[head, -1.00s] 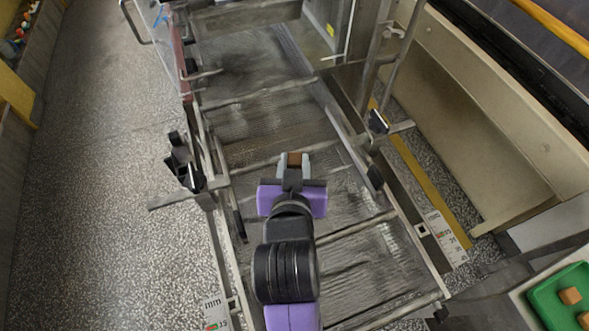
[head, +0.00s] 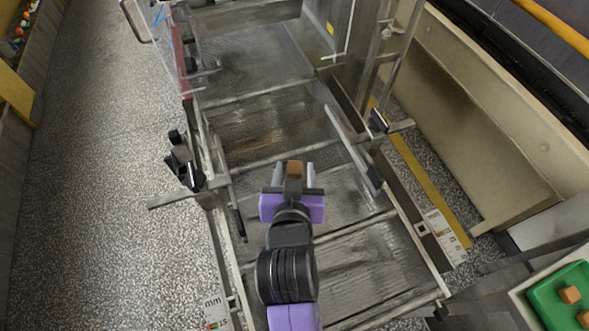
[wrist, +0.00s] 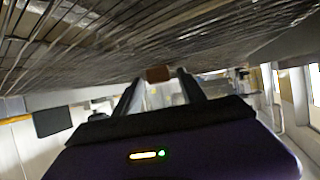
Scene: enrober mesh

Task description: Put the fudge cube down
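The brown fudge cube (head: 295,168) stands on the wire mesh belt (head: 262,131), between the fingertips of my gripper (head: 294,174). My gripper is open, with a gap showing between each finger and the cube. In the wrist view, the cube (wrist: 158,73) sits against the mesh (wrist: 100,45), which fills the top of that picture. The fingers (wrist: 160,88) stand apart on both sides of it. My gripper hides part of the belt below the cube.
Metal rails frame the belt, with black clamps at the left (head: 183,162) and right (head: 378,121). A green tray (head: 545,300) with brown cubes is at the lower right. The mesh around the cube is clear.

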